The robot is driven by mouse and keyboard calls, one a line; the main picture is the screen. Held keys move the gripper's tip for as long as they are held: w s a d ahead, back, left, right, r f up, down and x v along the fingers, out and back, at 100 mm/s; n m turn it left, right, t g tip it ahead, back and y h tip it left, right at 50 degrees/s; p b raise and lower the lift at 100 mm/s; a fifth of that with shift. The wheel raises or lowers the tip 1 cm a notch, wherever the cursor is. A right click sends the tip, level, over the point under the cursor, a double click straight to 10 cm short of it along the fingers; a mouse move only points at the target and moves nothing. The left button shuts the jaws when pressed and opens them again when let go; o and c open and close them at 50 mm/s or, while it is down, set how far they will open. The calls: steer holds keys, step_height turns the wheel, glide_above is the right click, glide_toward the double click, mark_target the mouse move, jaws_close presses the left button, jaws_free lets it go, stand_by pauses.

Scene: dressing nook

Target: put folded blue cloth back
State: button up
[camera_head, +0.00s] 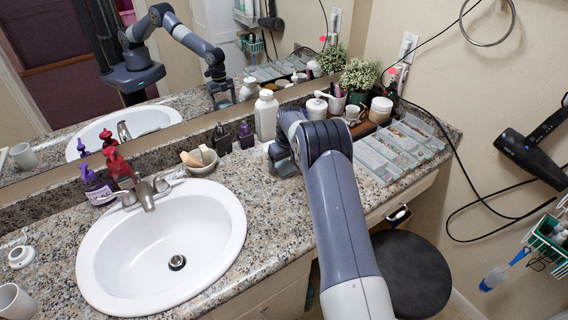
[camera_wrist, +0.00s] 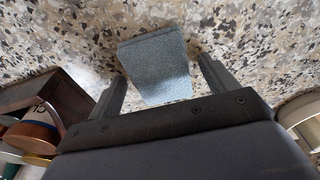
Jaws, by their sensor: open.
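The folded blue cloth (camera_wrist: 158,62) shows in the wrist view as a small grey-blue block against the speckled granite. My gripper (camera_wrist: 161,72) is open, with one finger on each side of the cloth. A gap shows between the cloth and each finger. In the head view my gripper (camera_head: 281,160) is low over the counter, right of the sink and in front of the white bottle. The cloth cannot be made out there; my gripper and arm cover that spot.
A white bottle (camera_head: 265,115) stands behind my gripper. A clear divided organizer (camera_head: 400,148) lies to the right, with a wooden tray of jars (camera_head: 380,110) behind it. Counter front beside the sink is bare.

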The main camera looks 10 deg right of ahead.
mark_target(287, 168)
steer(key=shift+r, duration=0.1)
step_height(287, 168, up, 12)
steer(key=s, duration=0.1)
steer(key=shift+s+d, duration=0.3)
steer(key=shift+d, duration=0.05)
steer(key=shift+c, duration=0.4)
